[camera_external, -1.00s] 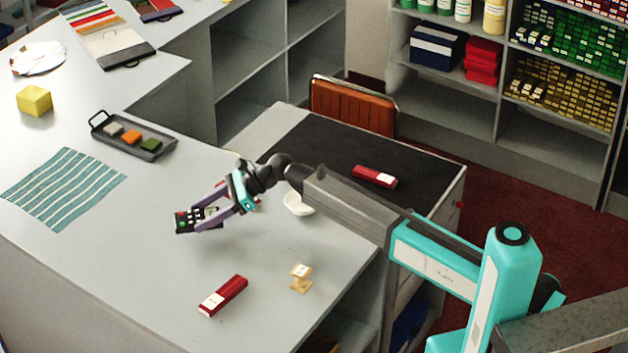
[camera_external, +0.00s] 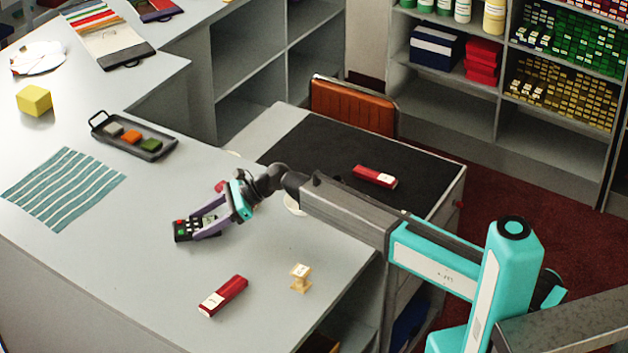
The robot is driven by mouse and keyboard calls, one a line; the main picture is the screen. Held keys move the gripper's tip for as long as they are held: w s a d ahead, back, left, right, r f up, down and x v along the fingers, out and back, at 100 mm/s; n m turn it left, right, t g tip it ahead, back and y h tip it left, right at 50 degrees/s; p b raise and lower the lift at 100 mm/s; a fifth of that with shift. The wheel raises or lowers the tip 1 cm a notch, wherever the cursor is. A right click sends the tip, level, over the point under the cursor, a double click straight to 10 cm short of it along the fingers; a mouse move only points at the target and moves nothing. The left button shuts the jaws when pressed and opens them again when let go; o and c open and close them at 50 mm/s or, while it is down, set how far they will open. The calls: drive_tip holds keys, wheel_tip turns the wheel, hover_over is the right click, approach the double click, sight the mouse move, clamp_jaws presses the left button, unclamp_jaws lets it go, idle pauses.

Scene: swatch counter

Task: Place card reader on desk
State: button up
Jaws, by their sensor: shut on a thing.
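The card reader (camera_external: 183,230) is black with coloured keys. My gripper (camera_external: 207,221) is shut on it, with a purple finger along each side. They are over the grey counter (camera_external: 120,255); I cannot tell whether the reader touches the surface. The desk (camera_external: 310,145), with a black top, stands behind and to the right of my gripper. A red and white box (camera_external: 375,177) lies on it. My arm crosses in front of the desk's near part and hides some of it.
On the counter are another red and white box (camera_external: 223,296), a small wooden stand (camera_external: 301,278), a striped cloth (camera_external: 64,188), a dark tray (camera_external: 157,152) with three coloured pieces, and a yellow cube (camera_external: 34,100). A white dish (camera_external: 293,205) is partly hidden by my arm. An orange-brown chair (camera_external: 352,105) stands behind the desk.

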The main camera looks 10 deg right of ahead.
drive_tip(key=shift+f, duration=0.1)
idle(0.3)
drive_tip(key=o, duration=1.4)
drive_tip(key=b+v, duration=0.2)
drive_tip(key=v, duration=1)
drive_tip(key=shift+b, duration=0.3)
drive_tip(key=shift+o, duration=0.3)
